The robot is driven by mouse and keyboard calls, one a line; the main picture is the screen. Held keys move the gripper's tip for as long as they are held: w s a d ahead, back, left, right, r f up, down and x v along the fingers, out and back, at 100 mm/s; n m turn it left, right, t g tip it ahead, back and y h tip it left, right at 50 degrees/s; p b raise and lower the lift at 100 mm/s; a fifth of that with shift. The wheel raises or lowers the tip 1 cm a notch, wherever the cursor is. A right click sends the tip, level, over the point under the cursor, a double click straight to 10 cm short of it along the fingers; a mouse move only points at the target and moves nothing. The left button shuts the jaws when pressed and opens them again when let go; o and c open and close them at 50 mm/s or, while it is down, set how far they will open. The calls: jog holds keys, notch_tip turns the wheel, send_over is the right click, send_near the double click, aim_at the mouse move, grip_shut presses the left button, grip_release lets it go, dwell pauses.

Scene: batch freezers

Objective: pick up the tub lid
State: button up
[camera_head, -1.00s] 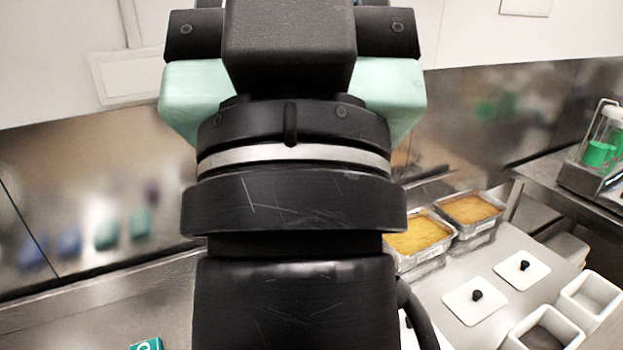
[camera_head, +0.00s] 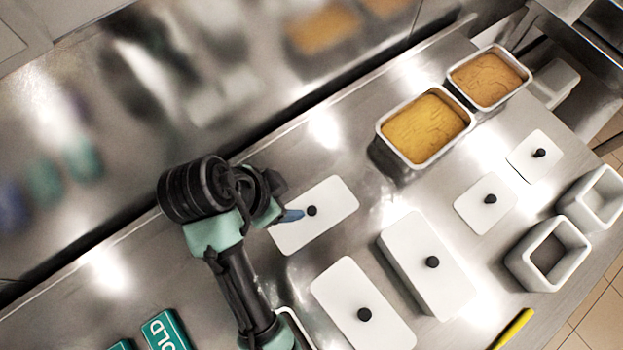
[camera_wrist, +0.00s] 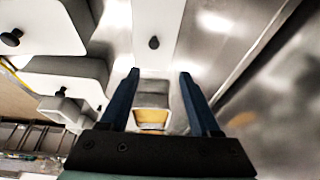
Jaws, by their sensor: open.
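A flat white lid with a black knob (camera_head: 335,199) lies on the steel counter in the head view. My gripper (camera_head: 300,215) is at its left part, its blue fingers close to the knob. In the wrist view my gripper (camera_wrist: 159,73) has its two blue fingers apart with nothing between them. The white lid (camera_wrist: 154,18) and its knob show beyond the fingertips. I cannot tell whether the fingers touch the lid. Another white lid (camera_head: 345,285) and a lidded white tub (camera_head: 410,245) are nearer the front.
Two metal pans of yellow-orange food (camera_head: 425,128) (camera_head: 490,80) stand at the back right. Two small knobbed lids (camera_head: 472,207) (camera_head: 524,160) and two open white tubs (camera_head: 535,275) (camera_head: 578,215) are at the right. A yellow-handled tool (camera_head: 515,328) lies at the front edge. A green sign (camera_head: 165,330) is at lower left.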

send_near(312, 211)
jog(key=shift+x, duration=1.2)
jog(key=shift+p+x, duration=0.6)
jog(key=shift+x, duration=2.55)
grip_shut()
